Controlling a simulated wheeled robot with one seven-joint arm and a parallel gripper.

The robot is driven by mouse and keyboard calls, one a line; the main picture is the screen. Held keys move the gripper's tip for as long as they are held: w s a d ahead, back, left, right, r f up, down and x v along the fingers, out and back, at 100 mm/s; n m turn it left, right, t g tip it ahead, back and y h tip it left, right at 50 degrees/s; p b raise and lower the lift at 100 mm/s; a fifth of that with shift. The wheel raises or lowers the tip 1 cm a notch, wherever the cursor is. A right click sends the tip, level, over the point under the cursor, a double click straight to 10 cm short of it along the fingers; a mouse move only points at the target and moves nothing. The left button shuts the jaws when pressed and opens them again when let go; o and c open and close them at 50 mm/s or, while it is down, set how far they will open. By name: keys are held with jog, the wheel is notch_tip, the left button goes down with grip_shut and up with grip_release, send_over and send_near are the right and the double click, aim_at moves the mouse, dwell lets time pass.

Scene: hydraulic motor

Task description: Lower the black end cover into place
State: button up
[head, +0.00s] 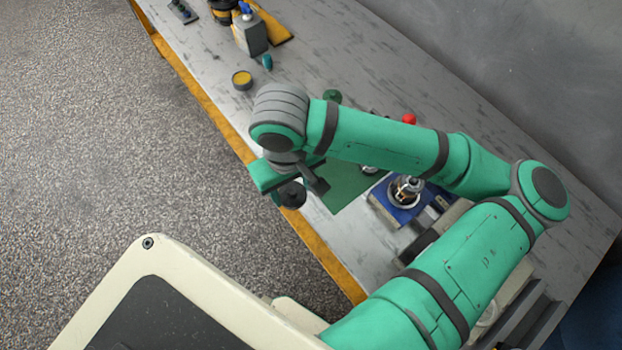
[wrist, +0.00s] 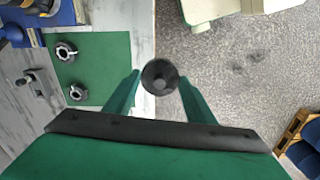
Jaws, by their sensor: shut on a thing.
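The black end cover (wrist: 160,77) is a dark round piece with a flared, cone-like face in the wrist view. My gripper (wrist: 158,82) is shut on it, with one green finger on each side. In the head view the cover (head: 292,194) hangs under my wrist near the table's front edge. The motor (head: 405,189) stands upright on a blue fixture (head: 383,204), to the right of the cover and apart from it. A metal part shows in its open top. In the wrist view the blue fixture (wrist: 68,14) is cut off at the top left.
A green mat (head: 345,192) lies between cover and fixture. Two metal ring-like parts (wrist: 66,51) (wrist: 77,91) sit on it. A grey metal tool (wrist: 36,82) lies beside it. A red knob (head: 409,118) stands behind my arm. A yellow tin (head: 242,79) and grey can (head: 251,38) stand farther left.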

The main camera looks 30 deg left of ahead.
jog(key=shift+s+a+r, duration=0.25)
jog(key=shift+s+a, duration=0.05)
jog(key=shift+s, duration=0.25)
jog(key=shift+r, duration=0.15)
jog(key=shift+r, duration=0.65)
